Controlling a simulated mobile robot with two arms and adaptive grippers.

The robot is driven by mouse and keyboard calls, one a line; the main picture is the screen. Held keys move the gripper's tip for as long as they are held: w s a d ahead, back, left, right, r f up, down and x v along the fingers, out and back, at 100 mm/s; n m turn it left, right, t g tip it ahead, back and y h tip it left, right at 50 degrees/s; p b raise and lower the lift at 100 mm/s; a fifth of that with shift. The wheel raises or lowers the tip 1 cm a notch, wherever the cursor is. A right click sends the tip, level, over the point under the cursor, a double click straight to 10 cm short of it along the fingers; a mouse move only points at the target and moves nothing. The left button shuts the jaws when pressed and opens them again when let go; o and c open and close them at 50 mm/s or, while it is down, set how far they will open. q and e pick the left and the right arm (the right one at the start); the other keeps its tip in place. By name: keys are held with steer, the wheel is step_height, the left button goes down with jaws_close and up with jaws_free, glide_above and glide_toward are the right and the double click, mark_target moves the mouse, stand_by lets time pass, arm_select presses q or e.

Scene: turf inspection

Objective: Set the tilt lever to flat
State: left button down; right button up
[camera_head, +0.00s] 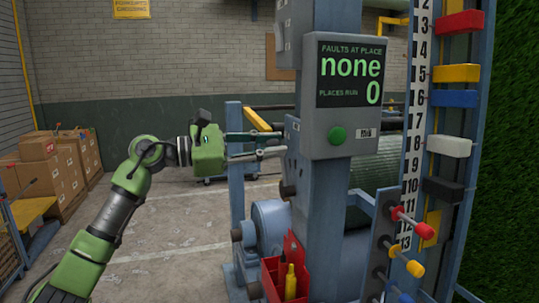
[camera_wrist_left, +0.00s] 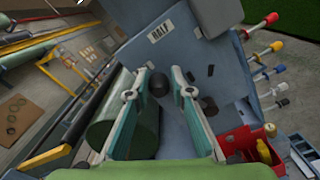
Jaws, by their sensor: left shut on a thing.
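My left gripper (camera_head: 279,143) comes in from the left at the grey machine post (camera_head: 330,210), its two fingers pointing right against the post's side. In the left wrist view its fingers (camera_wrist_left: 164,71) stand on either side of a short dark round piece (camera_wrist_left: 158,86), which looks like the end of the tilt lever. The fingers are shut on it with a visible gap between them. The lever's shaft and tilt are hard to make out. A small white label that seems to read HALF (camera_wrist_left: 160,31) is on the grey plate beyond the fingertips. My right gripper is not in view.
A display (camera_head: 350,75) reads "none" and "0", above a green button (camera_head: 337,135). Coloured knobs on rods (camera_head: 410,225) stick out at the right. A red box (camera_head: 285,280) with a yellow bottle hangs low. Cartons (camera_head: 50,165) stand at the left; the floor between is clear.

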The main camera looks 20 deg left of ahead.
mark_target(282, 161)
arm_select(q)
steer(key=s+d+f+m+b, duration=0.1)
steer(key=s+d+m+b, duration=0.3)
steer(key=s+m+b, duration=0.3)
steer(key=shift+d+m+b, duration=0.35)
steer(key=shift+m+b, duration=1.15)
steer(key=shift+b, duration=0.3)
steer(key=shift+s, duration=0.1)
steer(key=shift+r, duration=0.1)
steer(key=c, duration=2)
jaws_free()
steer(key=shift+o, duration=0.8)
steer(key=shift+a, duration=0.1)
steer(key=v, duration=1.2)
